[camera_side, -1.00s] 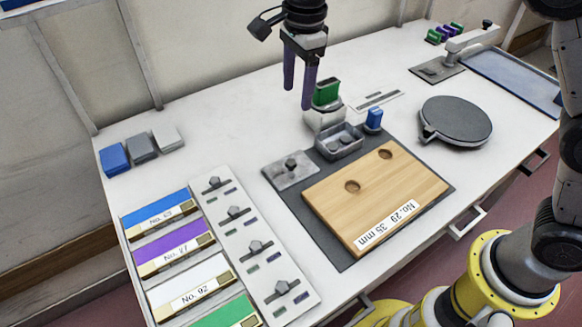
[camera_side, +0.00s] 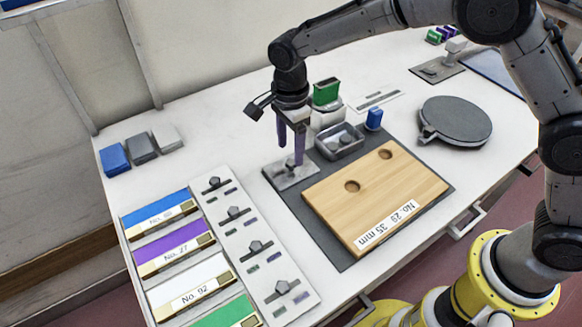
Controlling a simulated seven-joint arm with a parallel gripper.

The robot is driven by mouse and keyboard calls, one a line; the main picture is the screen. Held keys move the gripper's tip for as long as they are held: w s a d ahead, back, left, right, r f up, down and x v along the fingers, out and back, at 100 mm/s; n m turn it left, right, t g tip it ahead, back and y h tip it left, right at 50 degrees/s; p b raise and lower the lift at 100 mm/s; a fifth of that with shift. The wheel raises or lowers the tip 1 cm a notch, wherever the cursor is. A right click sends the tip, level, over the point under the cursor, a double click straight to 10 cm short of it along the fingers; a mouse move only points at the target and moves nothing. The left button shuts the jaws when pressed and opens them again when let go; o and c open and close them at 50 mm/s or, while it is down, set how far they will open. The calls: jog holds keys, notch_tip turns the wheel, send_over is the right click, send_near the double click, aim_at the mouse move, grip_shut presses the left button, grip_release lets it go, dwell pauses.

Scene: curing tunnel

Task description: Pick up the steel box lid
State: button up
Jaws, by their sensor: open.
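The steel box lid (camera_side: 286,177) is a flat grey plate lying on the dark mat's back left corner, left of the open steel box (camera_side: 340,141). My gripper (camera_side: 291,156) points down right over the lid, its two purple fingers apart.
A wooden board (camera_side: 400,205) labelled No. 29 35 mm lies on the mat (camera_side: 322,240). A green block in a white holder (camera_side: 326,115) stands close behind my gripper. A blue piece (camera_side: 374,118) and a round grey plate (camera_side: 457,120) are to the right.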

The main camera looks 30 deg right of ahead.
aim_at(291, 162)
jog(key=shift+d+f, duration=0.1)
jog(key=shift+f, duration=1.75)
grip_shut()
